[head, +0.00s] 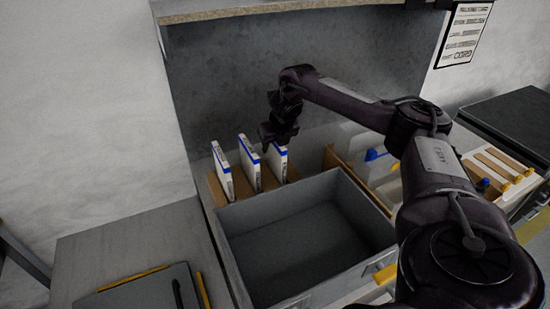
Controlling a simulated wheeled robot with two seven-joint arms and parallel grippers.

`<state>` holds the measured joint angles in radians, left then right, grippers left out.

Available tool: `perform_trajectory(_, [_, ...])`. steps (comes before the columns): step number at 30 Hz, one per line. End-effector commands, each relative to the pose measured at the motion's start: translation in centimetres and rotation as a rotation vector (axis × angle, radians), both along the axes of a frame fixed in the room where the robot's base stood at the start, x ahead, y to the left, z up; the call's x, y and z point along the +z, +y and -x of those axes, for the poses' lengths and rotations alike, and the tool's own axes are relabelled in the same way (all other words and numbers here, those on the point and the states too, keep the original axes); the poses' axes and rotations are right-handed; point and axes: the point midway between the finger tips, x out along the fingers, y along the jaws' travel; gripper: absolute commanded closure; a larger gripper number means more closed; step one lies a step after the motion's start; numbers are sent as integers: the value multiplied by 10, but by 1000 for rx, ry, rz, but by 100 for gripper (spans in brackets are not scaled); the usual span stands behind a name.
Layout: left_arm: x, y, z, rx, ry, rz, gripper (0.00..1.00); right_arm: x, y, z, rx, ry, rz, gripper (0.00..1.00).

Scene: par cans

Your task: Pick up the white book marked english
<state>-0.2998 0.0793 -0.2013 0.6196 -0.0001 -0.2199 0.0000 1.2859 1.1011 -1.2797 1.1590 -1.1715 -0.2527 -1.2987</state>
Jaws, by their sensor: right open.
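Three thin white books with blue bands stand upright in a row behind the grey bin: a left book (222,171), a middle book (250,165) and a right book (278,165). The print on their spines is too small to read, so I cannot tell which is marked english. My right gripper (276,142) is open and hangs just above the right book, covering part of its top edge. I cannot tell whether it touches that book. My left gripper is out of view.
An open grey bin (376,222), empty inside, stands in front of the books. A grey wall panel rises behind them. Divided compartments lie to the right, partly behind my right arm.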

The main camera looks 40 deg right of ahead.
Motion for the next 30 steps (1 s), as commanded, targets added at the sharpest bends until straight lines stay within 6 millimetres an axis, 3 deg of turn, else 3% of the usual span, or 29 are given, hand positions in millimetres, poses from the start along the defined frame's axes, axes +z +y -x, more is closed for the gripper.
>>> perform_trajectory(2, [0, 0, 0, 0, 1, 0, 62, 0, 0, 0, 0, 0, 0, 61])
perform_trajectory(11, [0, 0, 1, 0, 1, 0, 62, 0, 0, 0, 0, 0, 0, 100])
perform_trajectory(25, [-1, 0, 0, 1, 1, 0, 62, 2, 0, -1, -1, -2, -1, 100])
perform_trajectory(30, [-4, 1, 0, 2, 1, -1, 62, 12, 0, -1, -1, -5, -1, 100])
